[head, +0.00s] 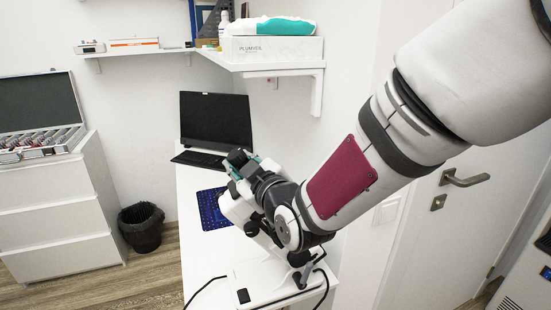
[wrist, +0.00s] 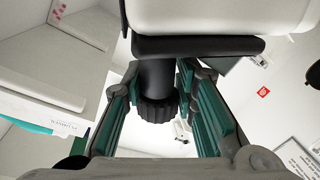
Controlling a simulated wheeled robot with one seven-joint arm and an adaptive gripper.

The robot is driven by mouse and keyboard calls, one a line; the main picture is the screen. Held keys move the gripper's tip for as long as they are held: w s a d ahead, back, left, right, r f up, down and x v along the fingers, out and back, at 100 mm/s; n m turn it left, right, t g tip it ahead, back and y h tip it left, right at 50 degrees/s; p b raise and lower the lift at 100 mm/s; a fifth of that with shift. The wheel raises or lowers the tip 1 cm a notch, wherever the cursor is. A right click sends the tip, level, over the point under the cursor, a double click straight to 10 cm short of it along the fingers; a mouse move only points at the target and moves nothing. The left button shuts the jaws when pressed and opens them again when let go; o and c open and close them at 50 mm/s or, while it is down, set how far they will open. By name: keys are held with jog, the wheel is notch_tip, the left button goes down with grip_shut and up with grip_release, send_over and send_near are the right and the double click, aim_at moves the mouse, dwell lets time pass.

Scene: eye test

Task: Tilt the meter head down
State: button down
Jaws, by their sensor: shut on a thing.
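The meter stands on the white table (head: 198,262) in the head view, with a white base (head: 262,278) and a white and black meter head (head: 235,208). My gripper (head: 240,162) is at the top of the head, partly hidden by my arm. In the wrist view the white body of the meter head (wrist: 220,15) fills the top, and a black cylinder with a ribbed end (wrist: 157,108) hangs from it. My gripper's teal-padded fingers (wrist: 157,78) stand on either side of this cylinder and are shut on it. The exact contact is hard to see.
A dark monitor (head: 215,120) and keyboard (head: 205,161) stand behind the meter. A blue mat (head: 210,212) lies left of it. A wall shelf (head: 275,66) holds a box and bottles. A dark bin (head: 142,228) and white drawers (head: 60,215) are on the left.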

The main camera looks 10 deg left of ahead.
jog(key=s+a+f+n+b, duration=0.1)
jog(key=s+a+f+n, duration=0.1)
jog(key=s+a+f, duration=0.1)
jog(key=s+a, duration=0.1)
jog(key=a, duration=0.1)
jog(key=shift+a+h, duration=0.3)
jog(key=shift+a, duration=0.05)
jog(key=c, duration=1.3)
grip_release()
jog(key=shift+a, duration=0.15)
jog(key=shift+c, duration=0.2)
jog(key=v, duration=0.7)
jog(key=shift+d, duration=0.3)
jog(key=shift+s, duration=0.1)
